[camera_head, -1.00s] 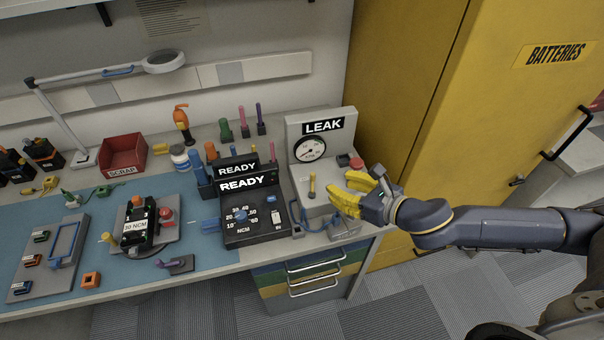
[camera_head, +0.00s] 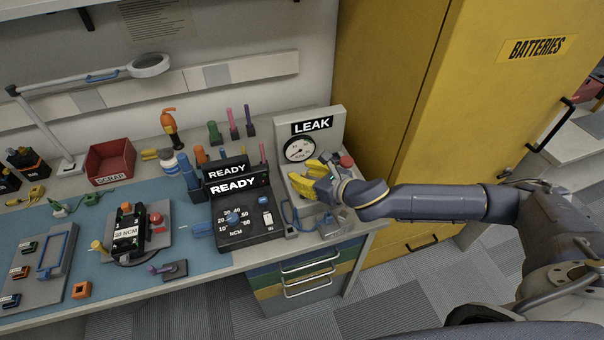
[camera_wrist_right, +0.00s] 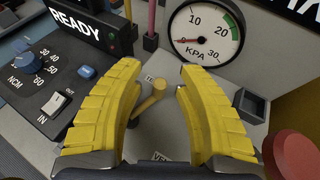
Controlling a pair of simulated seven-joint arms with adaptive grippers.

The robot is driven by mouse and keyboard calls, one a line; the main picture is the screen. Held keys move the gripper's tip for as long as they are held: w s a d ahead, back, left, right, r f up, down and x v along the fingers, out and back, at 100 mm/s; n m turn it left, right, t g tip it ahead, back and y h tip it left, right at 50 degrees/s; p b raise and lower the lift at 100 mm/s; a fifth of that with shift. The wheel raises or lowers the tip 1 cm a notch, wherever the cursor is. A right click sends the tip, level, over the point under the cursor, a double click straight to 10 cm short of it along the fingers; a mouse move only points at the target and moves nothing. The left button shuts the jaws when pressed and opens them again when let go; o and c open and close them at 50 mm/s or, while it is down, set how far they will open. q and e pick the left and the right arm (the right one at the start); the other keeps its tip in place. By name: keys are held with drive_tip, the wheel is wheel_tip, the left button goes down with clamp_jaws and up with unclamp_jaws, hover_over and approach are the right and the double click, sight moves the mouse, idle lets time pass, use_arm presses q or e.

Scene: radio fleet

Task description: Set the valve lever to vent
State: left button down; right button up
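The leak tester (camera_head: 334,133) stands at the right end of the bench, with a round gauge on its upright back. My right gripper (camera_head: 302,178) is over its base. In the right wrist view the gripper (camera_wrist_right: 155,85) is open. The small yellow valve lever (camera_wrist_right: 156,88) shows in the gap between its yellow fingers, with no clear contact on either side. A label starting "TE" lies by the lever's far end, and a partly covered "VENT" label (camera_wrist_right: 161,157) lies nearer the palm. In the head view the fingers hide the lever. My left gripper is not in view.
A red button (camera_head: 346,161) is right of the gripper, and a small dark square holder (camera_wrist_right: 250,104) is beside the right finger. The black READY torque unit (camera_head: 244,222) stands close on the left. The yellow batteries cabinet (camera_head: 400,90) rises behind on the right.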

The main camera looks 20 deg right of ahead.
clamp_jaws()
idle(0.3)
drive_tip(key=shift+d+m+h, duration=0.15)
drive_tip(key=shift+m+h, duration=0.35)
drive_tip(key=shift+h, duration=0.1)
idle(0.4)
drive_tip(key=m+h, duration=0.1)
drive_tip(key=m+t+h, duration=0.1)
drive_tip(key=s+d+m+h, duration=0.1)
drive_tip(key=shift+h, duration=0.3)
drive_tip(key=m+h, duration=0.2)
drive_tip(key=d+m+h, duration=0.1)
drive_tip(key=h, duration=0.1)
drive_tip(key=shift+s+m, duration=0.4)
drive_tip(key=m+h, duration=0.2)
drive_tip(key=s+m+h, duration=0.1)
drive_tip(key=shift+d+f+g+h, duration=0.1)
drive_tip(key=shift+d+g+h, duration=0.2)
drive_tip(key=shift+g, duration=0.1)
drive_tip(key=shift+s+d+m+g+h, duration=0.1)
drive_tip(key=shift+s+m+g+h, duration=0.35)
drive_tip(key=shift+m+h, duration=0.4)
drive_tip(key=shift+s+d+m+g+h, duration=0.1)
drive_tip(key=shift+s+m+g+h, duration=0.15)
drive_tip(key=shift+m+g+h, duration=0.45)
drive_tip(key=shift+m+h, duration=0.25)
drive_tip(key=shift+m, duration=0.1)
